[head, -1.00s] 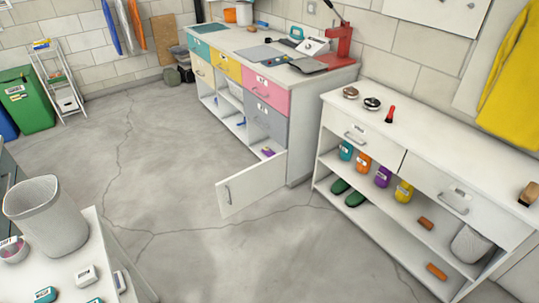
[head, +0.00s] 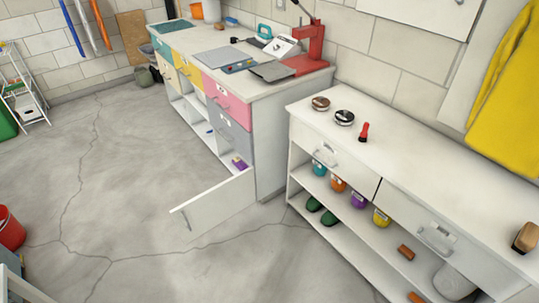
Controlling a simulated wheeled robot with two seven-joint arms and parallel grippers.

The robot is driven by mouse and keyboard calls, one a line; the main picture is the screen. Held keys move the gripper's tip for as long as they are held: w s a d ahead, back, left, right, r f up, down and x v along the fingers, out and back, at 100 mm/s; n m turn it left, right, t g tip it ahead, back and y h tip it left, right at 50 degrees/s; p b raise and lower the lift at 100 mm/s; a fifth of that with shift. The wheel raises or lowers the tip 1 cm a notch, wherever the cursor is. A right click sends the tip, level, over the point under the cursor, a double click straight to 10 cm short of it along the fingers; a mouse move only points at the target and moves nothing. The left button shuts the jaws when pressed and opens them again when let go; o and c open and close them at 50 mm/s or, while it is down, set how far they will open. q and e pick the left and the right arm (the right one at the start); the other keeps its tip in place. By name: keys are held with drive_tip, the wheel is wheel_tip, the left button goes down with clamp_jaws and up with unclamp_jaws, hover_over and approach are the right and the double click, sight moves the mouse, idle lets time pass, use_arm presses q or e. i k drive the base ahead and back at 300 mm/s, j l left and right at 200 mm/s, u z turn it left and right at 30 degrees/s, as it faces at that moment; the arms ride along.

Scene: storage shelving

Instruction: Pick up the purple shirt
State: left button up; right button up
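A small purple item (head: 239,163) lies in the low open compartment of the far cabinet, behind the hinged door that stands open. It is too small to tell for sure whether it is a folded shirt. No other purple cloth shows. Neither of my grippers is in view.
The open cabinet door (head: 212,203) juts out over the floor. The near white shelf unit (head: 418,183) holds several coloured jars, green shoes (head: 313,204) and brushes. A yellow garment (head: 508,100) hangs at right. A red bucket (head: 10,228) stands at left. The middle floor (head: 130,190) is clear.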

sight(237, 162)
drive_tip(key=i+j+z, duration=0.45)
drive_tip(key=i+j, duration=0.2)
drive_tip(key=i+j+z, duration=0.2)
drive_tip(key=j, duration=0.2)
drive_tip(key=i+j+z, duration=0.25)
drive_tip(key=j, duration=0.25)
drive_tip(key=i+l, duration=0.05)
